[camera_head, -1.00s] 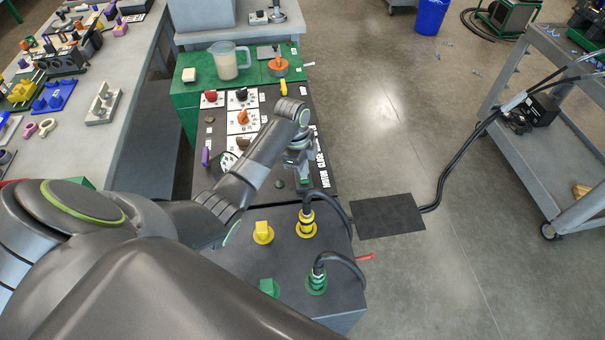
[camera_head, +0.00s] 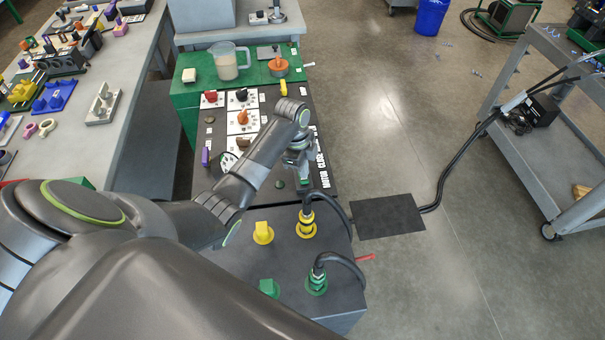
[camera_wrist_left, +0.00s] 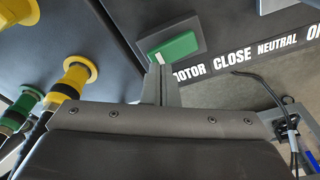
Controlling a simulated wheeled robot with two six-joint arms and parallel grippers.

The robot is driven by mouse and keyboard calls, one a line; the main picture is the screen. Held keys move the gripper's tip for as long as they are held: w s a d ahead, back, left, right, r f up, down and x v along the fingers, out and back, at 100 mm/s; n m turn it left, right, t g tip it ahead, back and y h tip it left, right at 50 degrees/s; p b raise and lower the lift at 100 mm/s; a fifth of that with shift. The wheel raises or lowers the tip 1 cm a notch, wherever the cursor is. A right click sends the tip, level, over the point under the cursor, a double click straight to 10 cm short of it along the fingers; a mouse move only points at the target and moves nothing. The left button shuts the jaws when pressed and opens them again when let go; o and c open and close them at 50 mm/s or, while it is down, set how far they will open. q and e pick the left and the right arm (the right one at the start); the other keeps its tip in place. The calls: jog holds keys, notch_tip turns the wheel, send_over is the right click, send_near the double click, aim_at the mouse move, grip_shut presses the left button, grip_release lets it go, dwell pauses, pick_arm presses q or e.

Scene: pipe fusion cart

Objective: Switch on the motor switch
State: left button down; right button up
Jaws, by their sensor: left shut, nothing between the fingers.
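The motor switch (camera_wrist_left: 174,48) is a green block with a white mark at its left end, on a dark raised base beside the white word MOTOR (camera_wrist_left: 189,73) in the left wrist view. My left gripper (camera_wrist_left: 161,82) is shut and empty. Its fingertips are just below the white-marked end of the switch in that view; I cannot tell if they touch it. In the head view my left gripper (camera_head: 303,172) hangs over the right edge of the dark panel, near the MOTOR and CLOSE lettering (camera_head: 322,170), and mostly hides the switch. My right gripper is not in view.
Yellow (camera_head: 306,224) and green (camera_head: 317,281) plugs with black cables stand at the cart's near end, beside yellow (camera_head: 263,233) and green (camera_head: 269,288) knobs. Red (camera_head: 211,97) and orange (camera_head: 243,117) knobs sit farther up the panel. Open floor lies to the right.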

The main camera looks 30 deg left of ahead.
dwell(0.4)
pick_arm(q)
jog(key=shift+f+b, duration=0.55)
jog(key=shift+f, duration=0.4)
dwell(0.6)
notch_tip(320, 180, up, 7)
jog(key=p, duration=0.8)
jog(key=shift+r, duration=0.1)
dwell(0.3)
